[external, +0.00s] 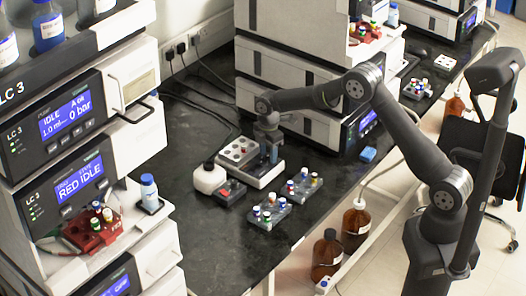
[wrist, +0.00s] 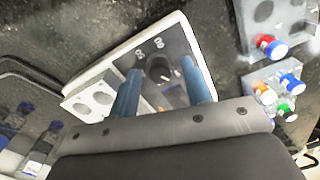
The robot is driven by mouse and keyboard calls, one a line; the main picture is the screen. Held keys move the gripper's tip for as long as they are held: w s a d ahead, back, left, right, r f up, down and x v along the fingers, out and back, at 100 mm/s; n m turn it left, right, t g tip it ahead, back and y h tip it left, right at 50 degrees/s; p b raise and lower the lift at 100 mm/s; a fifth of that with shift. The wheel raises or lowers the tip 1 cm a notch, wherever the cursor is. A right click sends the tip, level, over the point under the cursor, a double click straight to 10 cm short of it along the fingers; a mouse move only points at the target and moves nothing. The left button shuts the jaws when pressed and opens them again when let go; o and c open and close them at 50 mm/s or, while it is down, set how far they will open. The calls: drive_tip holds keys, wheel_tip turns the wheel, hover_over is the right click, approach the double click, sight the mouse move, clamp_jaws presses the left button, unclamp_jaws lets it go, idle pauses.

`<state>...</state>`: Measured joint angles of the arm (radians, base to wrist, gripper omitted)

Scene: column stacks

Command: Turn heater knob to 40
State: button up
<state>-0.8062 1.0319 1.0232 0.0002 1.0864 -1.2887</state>
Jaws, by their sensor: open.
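The heater (external: 255,178) is a white-edged unit with a grey holed block, on the dark bench in the external view. My gripper (external: 271,154) points down over its right end. In the wrist view, the heater's panel (wrist: 178,42) lies below my gripper (wrist: 160,68), whose two blue fingers are apart. A dark round shape, apparently the knob (wrist: 158,66), shows between the fingers. I cannot tell whether the fingers touch it. The knob's setting is not readable, and my gripper hides the knob in the external view.
Vial racks (external: 269,212) (external: 303,185) with coloured caps sit in front and to the right. Instrument stacks (external: 75,150) stand at left and behind. The bench front left is clear.

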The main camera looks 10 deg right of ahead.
clamp_jaws()
drive_tip(key=m, duration=0.4)
drive_tip(key=shift+m, duration=0.4)
drive_tip(key=m, duration=0.5)
drive_tip(key=shift+w, duration=0.1)
drive_tip(key=m, duration=0.7)
drive_tip(key=shift+m, duration=0.4)
drive_tip(key=m, duration=0.6)
